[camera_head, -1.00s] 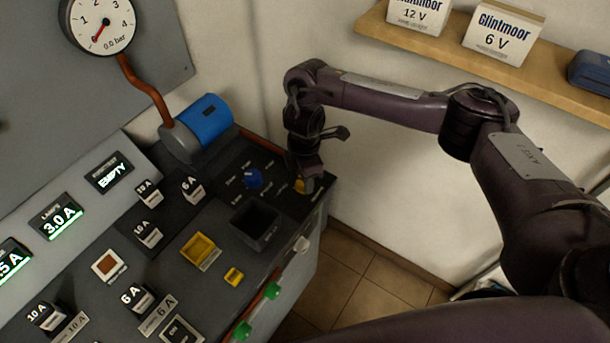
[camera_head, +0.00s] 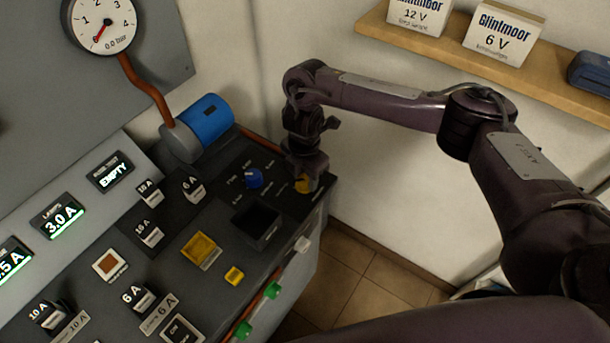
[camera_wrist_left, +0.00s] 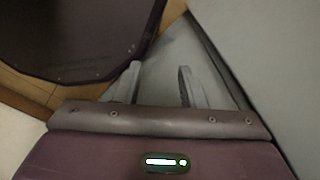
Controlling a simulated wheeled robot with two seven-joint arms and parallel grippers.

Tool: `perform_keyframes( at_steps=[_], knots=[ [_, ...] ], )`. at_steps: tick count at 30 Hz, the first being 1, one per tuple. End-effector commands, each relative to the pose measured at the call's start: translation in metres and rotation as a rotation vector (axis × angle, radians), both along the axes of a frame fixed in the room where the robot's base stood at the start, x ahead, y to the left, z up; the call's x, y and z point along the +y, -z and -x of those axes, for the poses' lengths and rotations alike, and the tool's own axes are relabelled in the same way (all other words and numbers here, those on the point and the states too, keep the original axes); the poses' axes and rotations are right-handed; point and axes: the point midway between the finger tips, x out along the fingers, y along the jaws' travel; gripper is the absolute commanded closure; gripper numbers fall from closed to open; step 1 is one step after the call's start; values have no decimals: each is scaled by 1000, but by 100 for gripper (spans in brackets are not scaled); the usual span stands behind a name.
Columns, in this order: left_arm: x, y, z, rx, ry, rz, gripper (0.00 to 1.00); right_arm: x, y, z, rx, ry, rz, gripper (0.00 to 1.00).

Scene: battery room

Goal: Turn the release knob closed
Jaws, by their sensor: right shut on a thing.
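The yellow release knob (camera_head: 302,187) is at the right end of the sloping console top, partly hidden by my right gripper. My right gripper (camera_head: 304,178) points down over it and is shut on it. The small lettering around the knob is too blurred to read. My left gripper (camera_wrist_left: 157,82) shows only in the left wrist view, where its two fingers are apart with nothing between them. It is away from the knob.
A blue knob (camera_head: 254,178) stands just left of the yellow one. An open dark bin (camera_head: 257,222) is in front of it. A blue cylinder (camera_head: 208,116) stands behind, and a gauge (camera_head: 102,24) reads about 0.0 bar. A shelf (camera_head: 440,44) with boxes is on the right wall.

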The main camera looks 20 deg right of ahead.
Motion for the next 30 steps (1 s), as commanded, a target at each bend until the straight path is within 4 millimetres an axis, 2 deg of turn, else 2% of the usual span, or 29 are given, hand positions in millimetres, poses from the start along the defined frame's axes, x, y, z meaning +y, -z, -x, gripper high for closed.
perform_keyframes(
  at_steps=[7,8,12,22,30],
  knots=[
    [0,0,0,0,0,0,64,-1,-3,-3,-7,1,1,86],
    [0,0,0,0,0,0,64,-1,-3,-3,-7,1,1,59],
    [0,0,0,0,0,0,64,-1,-2,-2,-5,1,1,41],
    [0,-2,0,1,0,0,64,0,-5,-1,-4,0,0,41],
    [0,-12,0,1,0,0,64,0,-49,-4,-9,-1,1,41]
  ],
)
